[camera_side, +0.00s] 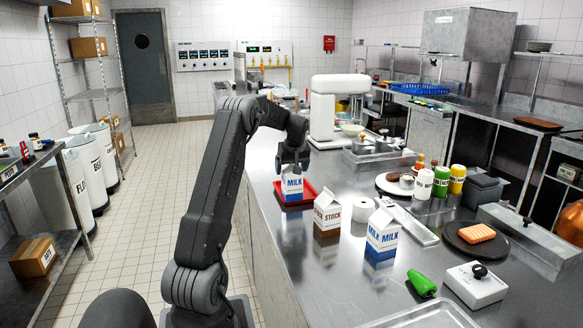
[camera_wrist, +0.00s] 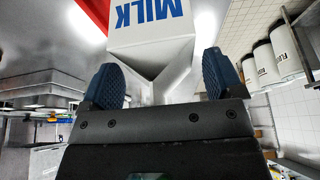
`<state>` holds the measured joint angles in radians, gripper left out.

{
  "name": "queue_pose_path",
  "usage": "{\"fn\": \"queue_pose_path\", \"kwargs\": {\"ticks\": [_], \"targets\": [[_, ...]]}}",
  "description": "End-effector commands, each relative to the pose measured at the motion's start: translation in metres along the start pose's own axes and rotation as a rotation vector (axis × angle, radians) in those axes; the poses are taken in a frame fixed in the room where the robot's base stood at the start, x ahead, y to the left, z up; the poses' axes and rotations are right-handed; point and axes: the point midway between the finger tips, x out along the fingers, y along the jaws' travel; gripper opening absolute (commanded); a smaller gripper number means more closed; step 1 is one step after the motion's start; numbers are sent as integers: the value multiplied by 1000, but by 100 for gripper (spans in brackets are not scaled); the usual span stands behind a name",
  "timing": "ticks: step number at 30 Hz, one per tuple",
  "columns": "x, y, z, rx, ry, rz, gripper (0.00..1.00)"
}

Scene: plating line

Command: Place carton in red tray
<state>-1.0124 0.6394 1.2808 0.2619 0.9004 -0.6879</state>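A white milk carton with a blue base (camera_side: 291,185) stands upright at the red tray (camera_side: 312,188) on the steel counter, and looks to be inside its rim. My gripper (camera_side: 293,163) is just above the carton's top. In the wrist view the carton (camera_wrist: 155,40) is between the fingers (camera_wrist: 160,85), with a gap on each side, so the gripper looks open. A corner of the red tray (camera_wrist: 95,10) shows beyond the carton. The carton's contact with the tray floor is hidden.
A brown stock carton (camera_side: 327,215) and another milk carton (camera_side: 382,233) stand nearer on the counter. A white paper roll (camera_side: 362,210) is beside them. The left front counter is clear.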

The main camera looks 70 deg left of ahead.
Motion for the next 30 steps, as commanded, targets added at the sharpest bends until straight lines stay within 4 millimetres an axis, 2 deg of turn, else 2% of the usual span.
{"fn": "queue_pose_path", "kwargs": {"ticks": [11,14,24,30], "targets": [[-5,0,-2,-1,1,1,91],[-18,1,-4,-1,3,3,91],[-90,0,-3,0,3,3,91],[-118,0,-3,0,2,2,91]]}}
